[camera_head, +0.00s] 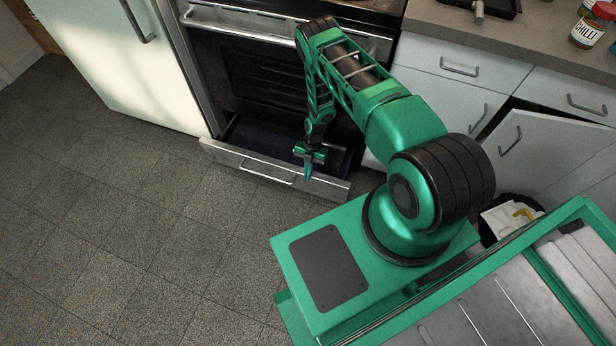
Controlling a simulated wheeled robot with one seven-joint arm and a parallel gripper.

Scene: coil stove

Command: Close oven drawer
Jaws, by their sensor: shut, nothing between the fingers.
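The oven drawer (227,157) is at the bottom of the stove and stands pulled out, with its dark inside showing behind the front panel. Its bar handle (266,173) is on the front panel. The oven door (270,75) above it is closed. My gripper (308,174) points down at the right part of the drawer front, right of the handle. Its fingers are shut and empty. I cannot tell whether the fingertips touch the panel. My arm hides part of the oven and the right part of the drawer.
A white fridge (120,60) stands left of the stove. White cabinets (450,90) are at the right, with one door (545,150) ajar and a bin (510,215) by it. A chili jar (592,28) stands on the counter. The tiled floor (120,240) in front is clear.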

